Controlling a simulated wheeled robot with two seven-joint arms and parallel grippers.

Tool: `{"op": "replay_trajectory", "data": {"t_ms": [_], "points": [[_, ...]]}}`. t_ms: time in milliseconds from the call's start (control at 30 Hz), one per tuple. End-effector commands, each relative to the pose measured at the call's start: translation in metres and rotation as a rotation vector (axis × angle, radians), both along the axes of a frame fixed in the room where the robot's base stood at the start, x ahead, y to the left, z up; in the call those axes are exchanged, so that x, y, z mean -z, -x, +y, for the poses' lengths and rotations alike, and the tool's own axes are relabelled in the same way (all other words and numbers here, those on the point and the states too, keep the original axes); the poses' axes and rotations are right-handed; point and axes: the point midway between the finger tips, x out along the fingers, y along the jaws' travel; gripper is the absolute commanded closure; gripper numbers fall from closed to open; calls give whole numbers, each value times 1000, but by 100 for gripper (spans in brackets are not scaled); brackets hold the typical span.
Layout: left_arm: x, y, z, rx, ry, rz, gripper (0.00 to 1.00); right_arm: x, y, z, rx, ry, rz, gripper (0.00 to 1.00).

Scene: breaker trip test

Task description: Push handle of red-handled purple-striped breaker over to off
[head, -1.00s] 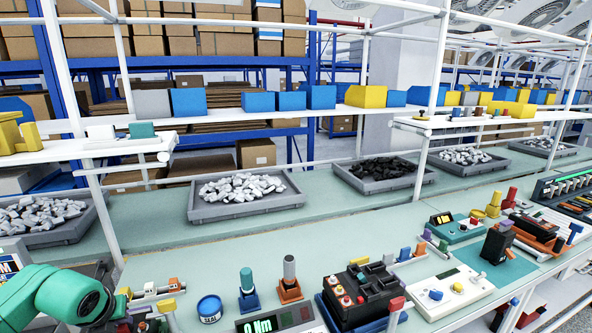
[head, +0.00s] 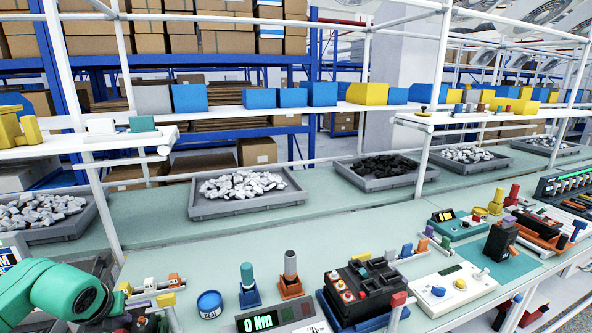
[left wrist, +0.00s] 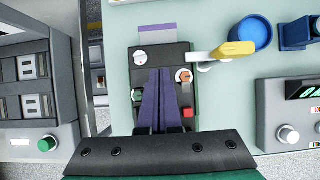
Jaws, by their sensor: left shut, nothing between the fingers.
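A dark panel (left wrist: 178,52) with a purple stripe (left wrist: 155,30) at its far edge lies on the pale green bench in the left wrist view. It carries a white round knob (left wrist: 140,58), an orange-and-white round part (left wrist: 184,76) and a small red part (left wrist: 188,112). I cannot tell for certain which part is the breaker's handle. My left gripper (left wrist: 167,72) is shut and empty, its dark purple fingers lying side by side over the panel and hiding its middle. I cannot tell whether they touch it. My right gripper is not in view.
A yellow-handled clamp (left wrist: 232,49) reaches in at the panel's right, beside a blue tin (left wrist: 255,33). Grey equipment (left wrist: 292,117) stands right, and a grey cabinet (left wrist: 35,85) left. In the head view, a torque display (head: 275,319) and battery (head: 362,286) stand further right on the bench.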

Motion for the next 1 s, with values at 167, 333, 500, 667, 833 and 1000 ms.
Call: {"op": "replay_trajectory", "data": {"t_ms": [167,333,500,667,833,1000], "points": [[-11,-1,0,0,-1,-2,100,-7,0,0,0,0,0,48],[-33,-1,1,0,-2,-1,100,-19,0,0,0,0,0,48],[-55,-1,0,0,-1,-2,100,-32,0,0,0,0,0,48],[-71,-1,1,0,-2,0,100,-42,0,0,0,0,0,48],[-70,-1,0,0,-1,0,100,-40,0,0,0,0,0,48],[-70,-1,0,1,0,0,100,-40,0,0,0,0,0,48]]}}
